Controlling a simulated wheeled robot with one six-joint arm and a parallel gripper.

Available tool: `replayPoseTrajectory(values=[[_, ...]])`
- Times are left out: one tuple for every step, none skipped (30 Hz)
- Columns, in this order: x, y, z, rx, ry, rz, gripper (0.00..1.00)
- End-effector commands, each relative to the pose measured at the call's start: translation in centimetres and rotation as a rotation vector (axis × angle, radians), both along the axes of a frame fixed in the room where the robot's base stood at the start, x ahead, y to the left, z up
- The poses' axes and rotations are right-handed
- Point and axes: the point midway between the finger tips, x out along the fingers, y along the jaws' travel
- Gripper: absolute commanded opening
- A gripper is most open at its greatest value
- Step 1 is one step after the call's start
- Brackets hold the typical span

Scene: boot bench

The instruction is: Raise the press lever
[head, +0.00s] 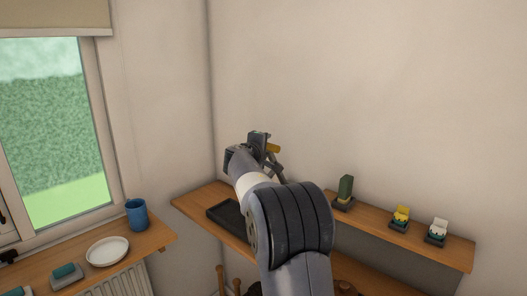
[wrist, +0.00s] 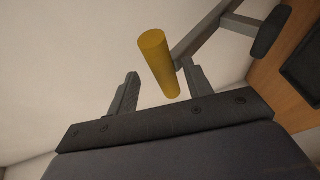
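The press lever ends in a yellow cylindrical handle (wrist: 158,62), fixed to a grey bar (wrist: 207,34) that runs to the upper right in the wrist view. A dark rounded part (wrist: 271,32) sits farther along the bar. My gripper (wrist: 161,76) is open, with one finger on each side of the handle. The handle appears closer to the right finger; I cannot tell whether they touch. In the head view a small part of the yellow handle (head: 273,148) shows just right of my gripper (head: 259,141). My arm hides most of the press.
A wooden shelf (head: 455,250) carries a green item (head: 345,187), a yellow item (head: 401,215) and a white item (head: 438,230) on dark bases. A dark tray (head: 226,215) lies left of my arm. A blue cup (head: 137,215) and white plate (head: 107,250) stand on the windowsill.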

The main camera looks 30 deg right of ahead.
Motion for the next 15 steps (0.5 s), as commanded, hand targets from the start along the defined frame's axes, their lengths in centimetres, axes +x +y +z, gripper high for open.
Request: replayPoseTrajectory(values=[[-0.9, 0.8, 0.2, -0.003, -0.008, 0.001, 0.45], [-1.3, 1.3, 0.3, -0.003, -0.007, 0.002, 0.45], [-1.7, 2.0, 0.4, -0.001, -0.008, 0.004, 0.45], [-2.1, 2.5, 0.4, 0.0, -0.006, 0.006, 0.45], [-2.5, 2.9, 0.5, 0.0, -0.006, 0.007, 0.45], [-3.0, 3.5, 0.5, 0.001, -0.006, 0.009, 0.45], [-3.3, 4.0, 0.6, 0.0, -0.005, 0.009, 0.45], [-3.6, 4.4, 0.7, 0.001, -0.006, 0.01, 0.45], [-4.0, 4.8, 0.8, 0.001, -0.005, 0.011, 0.45], [-4.3, 5.2, 0.9, 0.002, -0.004, 0.012, 0.45], [-4.6, 5.5, 0.9, 0.002, -0.004, 0.012, 0.45], [-4.9, 5.9, 1.0, 0.002, -0.003, 0.014, 0.45], [-5.0, 6.1, 1.1, 0.002, -0.003, 0.014, 0.45], [-5.2, 6.3, 1.1, 0.002, -0.003, 0.015, 0.45], [-5.4, 6.5, 1.2, 0.002, -0.002, 0.015, 0.45]])
